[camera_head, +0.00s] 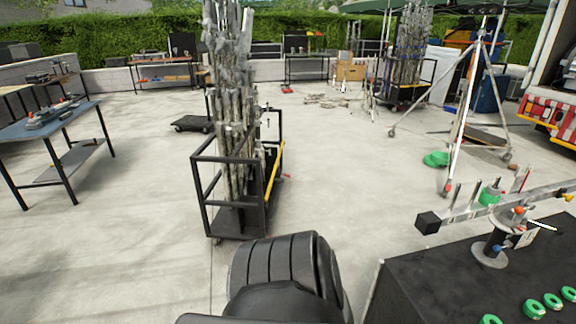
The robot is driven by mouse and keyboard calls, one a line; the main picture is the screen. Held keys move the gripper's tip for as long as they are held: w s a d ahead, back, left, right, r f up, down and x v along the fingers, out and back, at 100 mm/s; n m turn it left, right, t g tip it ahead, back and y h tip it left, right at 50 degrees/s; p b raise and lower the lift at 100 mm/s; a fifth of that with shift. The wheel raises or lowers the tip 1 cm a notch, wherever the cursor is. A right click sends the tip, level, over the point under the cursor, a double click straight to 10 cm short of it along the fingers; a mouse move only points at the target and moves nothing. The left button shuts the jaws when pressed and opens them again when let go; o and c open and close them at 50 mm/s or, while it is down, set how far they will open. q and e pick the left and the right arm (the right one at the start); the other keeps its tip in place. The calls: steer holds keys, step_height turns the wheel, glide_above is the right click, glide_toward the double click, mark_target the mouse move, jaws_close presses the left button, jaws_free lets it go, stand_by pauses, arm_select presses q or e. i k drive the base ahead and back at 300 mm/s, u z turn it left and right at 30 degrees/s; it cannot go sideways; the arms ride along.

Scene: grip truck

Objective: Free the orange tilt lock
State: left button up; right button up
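A metal rail with a black block at its left end (428,222) sits on a short post with a round grey base (490,254) on the black tabletop at the lower right. A small orange knob (519,211) shows at the top of the post, under or beside the rail; it seems to be the orange tilt lock. A dark rounded part, likely one of my arm links, fills the bottom middle. Neither gripper shows in the head view, so their states are hidden.
Several green rings (534,309) lie on the black tabletop (410,290). A black cart (205,192) full of grey stands is ahead. A tall tripod stand (462,120) stands behind the rail. A blue-topped table (60,118) is at left. The concrete floor between is mostly open.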

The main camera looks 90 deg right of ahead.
mark_target(528, 206)
steer(key=z, duration=2.7)
steer(key=i, duration=1.9)
steer(key=z, duration=2.35)
